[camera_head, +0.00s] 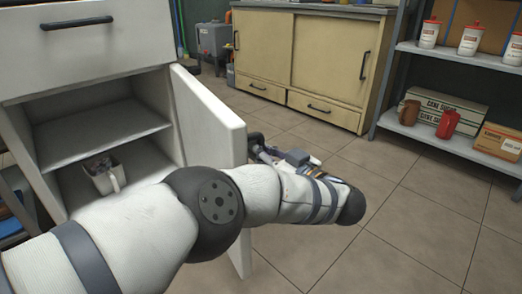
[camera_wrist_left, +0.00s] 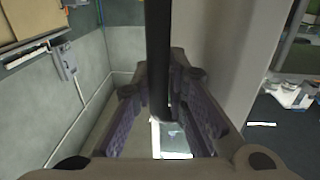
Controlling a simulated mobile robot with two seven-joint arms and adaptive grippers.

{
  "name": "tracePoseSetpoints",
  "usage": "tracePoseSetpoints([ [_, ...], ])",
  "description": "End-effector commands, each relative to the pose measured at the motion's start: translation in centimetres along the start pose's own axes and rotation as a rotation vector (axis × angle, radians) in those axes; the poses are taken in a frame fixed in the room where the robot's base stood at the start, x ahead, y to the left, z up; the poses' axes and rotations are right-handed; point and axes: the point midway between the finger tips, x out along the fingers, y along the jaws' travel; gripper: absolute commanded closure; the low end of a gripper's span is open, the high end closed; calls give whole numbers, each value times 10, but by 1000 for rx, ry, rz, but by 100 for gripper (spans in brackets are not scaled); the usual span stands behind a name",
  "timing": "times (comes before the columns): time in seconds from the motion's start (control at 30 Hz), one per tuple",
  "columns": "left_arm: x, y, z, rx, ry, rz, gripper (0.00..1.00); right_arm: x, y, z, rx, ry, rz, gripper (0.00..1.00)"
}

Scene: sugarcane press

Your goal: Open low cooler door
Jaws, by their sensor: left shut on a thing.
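The white cooler stands at the left of the head view. Its low door (camera_head: 212,112) is swung well open, showing the shelf (camera_head: 95,133) inside. My left arm reaches across in front of the door's lower part. My left gripper (camera_head: 262,150) is on the door's outer side, partly hidden by the door and my wrist. In the left wrist view my left gripper (camera_wrist_left: 170,115) has its two fingers shut around the upright black door handle (camera_wrist_left: 158,55), beside the pale door face (camera_wrist_left: 215,55). My right gripper is not in view.
A white mug (camera_head: 106,175) sits in the open compartment. Above it is a closed upper front with a black handle (camera_head: 77,23). A cream cabinet (camera_head: 300,55) stands at the back, and a shelf rack (camera_head: 455,140) stands at the right. The tiled floor (camera_head: 400,195) between is clear.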

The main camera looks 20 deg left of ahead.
Motion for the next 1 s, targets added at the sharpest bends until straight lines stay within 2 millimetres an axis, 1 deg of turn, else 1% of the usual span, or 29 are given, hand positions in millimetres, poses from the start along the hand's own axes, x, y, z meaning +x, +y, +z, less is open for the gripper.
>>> tracePoseSetpoints([
  [0.1,2,-1,0,1,-1,-4,100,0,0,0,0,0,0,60],
  [0.13,2,-1,0,1,-1,-4,82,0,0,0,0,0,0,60],
  [0.17,2,-1,0,0,-1,-4,77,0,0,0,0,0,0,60],
  [0.47,-1,0,0,0,0,-1,77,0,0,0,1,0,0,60],
  [0.57,-15,1,0,0,0,3,77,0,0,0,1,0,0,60],
  [0.7,-46,0,0,-1,0,1,77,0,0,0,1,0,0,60],
  [0.8,-63,0,0,-1,0,0,77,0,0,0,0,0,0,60],
  [0.9,-72,-1,0,-1,0,-3,77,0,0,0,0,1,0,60],
  [1.0,-74,-1,0,-1,0,-3,77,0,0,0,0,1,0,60],
])
